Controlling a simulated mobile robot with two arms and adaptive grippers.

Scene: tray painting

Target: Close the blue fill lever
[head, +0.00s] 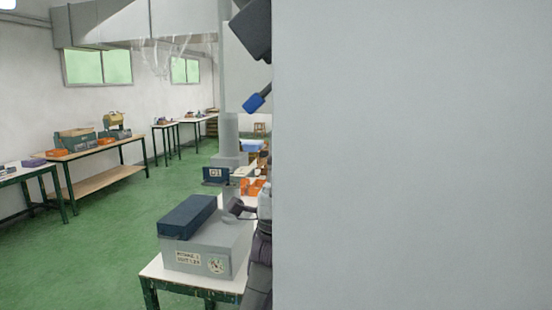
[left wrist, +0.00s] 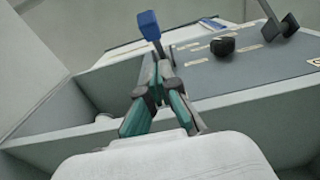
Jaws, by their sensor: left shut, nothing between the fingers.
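The blue fill lever (head: 256,102) shows in the head view as a blue grip on a short dark stem, beside a large grey surface. In the left wrist view a blue grip (left wrist: 149,24) on a thin stem stands just beyond my fingertips. My left gripper (left wrist: 157,72) has its teal fingers together, with nothing between them. Its tips are close to the stem; I cannot tell whether they touch it. The stem's lower end is hidden behind the fingers. My right gripper is in neither view.
A plain grey surface (head: 412,155) blocks the right half of the head view. A dark panel (left wrist: 255,68) with a black knob (left wrist: 222,45) and a dark lever (left wrist: 290,25) lies right of my fingers. A grey box with a dark blue top (head: 188,217) stands on a bench.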

